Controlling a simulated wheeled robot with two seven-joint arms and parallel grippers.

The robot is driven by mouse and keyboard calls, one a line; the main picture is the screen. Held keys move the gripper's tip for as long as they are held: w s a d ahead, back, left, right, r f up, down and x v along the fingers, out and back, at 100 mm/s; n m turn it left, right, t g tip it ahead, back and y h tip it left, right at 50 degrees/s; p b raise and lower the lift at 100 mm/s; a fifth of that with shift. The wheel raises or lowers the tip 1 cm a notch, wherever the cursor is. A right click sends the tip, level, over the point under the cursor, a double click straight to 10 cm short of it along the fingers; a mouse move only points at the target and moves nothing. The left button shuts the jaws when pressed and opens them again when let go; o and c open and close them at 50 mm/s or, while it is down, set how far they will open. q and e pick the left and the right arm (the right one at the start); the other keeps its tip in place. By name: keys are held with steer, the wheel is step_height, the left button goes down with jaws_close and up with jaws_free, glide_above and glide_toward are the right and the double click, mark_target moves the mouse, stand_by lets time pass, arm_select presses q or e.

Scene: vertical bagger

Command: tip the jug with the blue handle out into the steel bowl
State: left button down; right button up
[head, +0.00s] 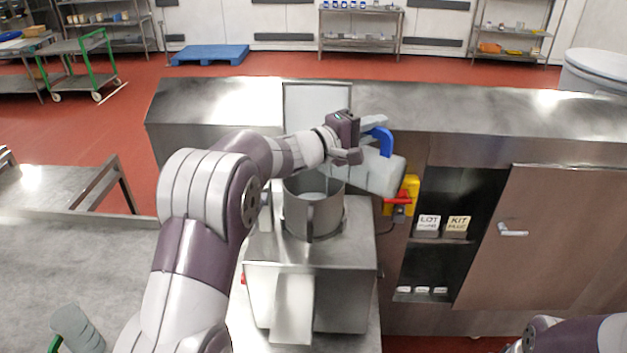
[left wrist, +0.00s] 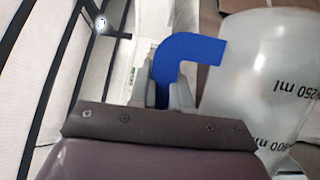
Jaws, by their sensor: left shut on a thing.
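The jug (head: 384,176) is pale and translucent with a blue handle (head: 384,140). It is tilted well over on its side, just above and to the right of the steel bowl (head: 313,218), with its left end at the bowl's rim. My left gripper (head: 374,124) is shut on the blue handle, which also shows between the fingers in the left wrist view (left wrist: 180,66). Volume marks show on the jug's side there (left wrist: 265,75). Some pale content shows inside the bowl; I cannot tell what it is. My right gripper is out of view.
The bowl sits on a steel machine (head: 345,275). A steel counter (head: 480,115) runs behind it. A red and yellow switch (head: 401,198) is beside the jug. A cabinet door (head: 545,240) stands right.

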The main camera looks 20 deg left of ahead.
mark_target(400, 158)
arm_select(q)
steer(key=d+f+m, duration=0.1)
steer(key=d+f, duration=0.1)
steer(key=s+d+f+m+y+b, duration=0.1)
steer(key=d+m, duration=0.1)
steer(key=s+d+f+m+g+b, duration=0.1)
steer(key=d+f, duration=0.1)
steer(key=shift+d+f+y, duration=0.15)
steer(key=shift+f+y, duration=0.15)
steer(key=shift+f, duration=0.05)
steer(key=shift+m, duration=0.3)
